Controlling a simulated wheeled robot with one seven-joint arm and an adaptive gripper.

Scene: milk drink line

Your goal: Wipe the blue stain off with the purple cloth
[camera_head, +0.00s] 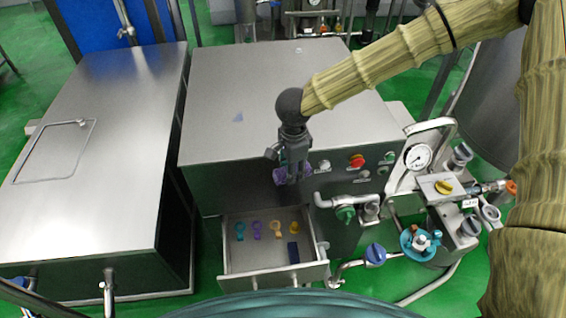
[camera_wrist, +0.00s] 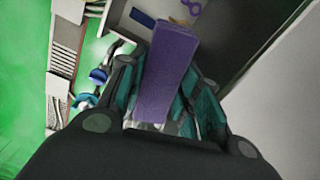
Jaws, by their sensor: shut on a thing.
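My gripper (camera_head: 292,168) is shut on the purple cloth (camera_head: 279,175), in front of the upper front edge of the middle steel cabinet. In the wrist view the cloth (camera_wrist: 166,75) shows as a long purple block between the fingers. The blue stain (camera_head: 238,117) is a small pale blue patch on the cabinet's top (camera_head: 225,90), behind and to the left of my gripper. The stain does not show in the wrist view.
Below the cabinet front, an open drawer (camera_head: 326,273) holds several coloured pieces and a dark blue block (camera_head: 293,252). Knobs, pipes and a gauge (camera_head: 418,156) crowd the right. Another steel cabinet (camera_head: 90,170) stands at left. The middle cabinet's top is mostly clear.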

